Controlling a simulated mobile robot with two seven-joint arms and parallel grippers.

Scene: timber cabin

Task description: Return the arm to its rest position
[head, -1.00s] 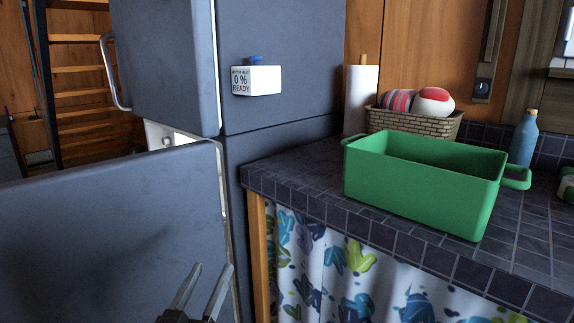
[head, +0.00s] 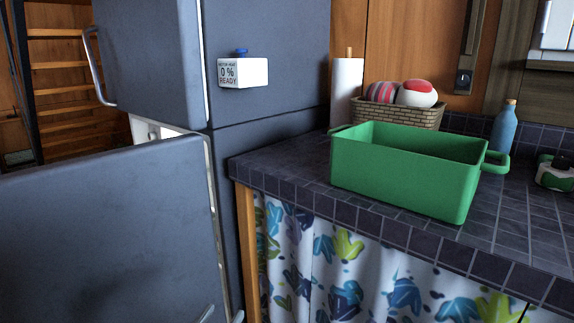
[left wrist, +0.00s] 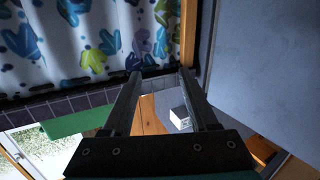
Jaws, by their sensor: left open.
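My left gripper (head: 222,315) shows only as two fingertips at the bottom edge of the head view, between the grey fridge door (head: 100,230) and the patterned curtain (head: 320,262). In the left wrist view the left gripper (left wrist: 160,74) has its two fingers apart with nothing held between them. The curtain (left wrist: 90,40) hangs past the fingertips there, and a grey fridge panel (left wrist: 252,70) is to their right. The rest of my left arm is out of the head view. My right gripper is in neither view.
The lower fridge door stands swung out at the left. A green bin (head: 400,185) sits on the tiled counter (head: 285,165), near its front edge. Behind are a basket (head: 400,113), a paper roll (head: 346,92) and a blue bottle (head: 504,130). A white box (head: 243,72) is on the fridge.

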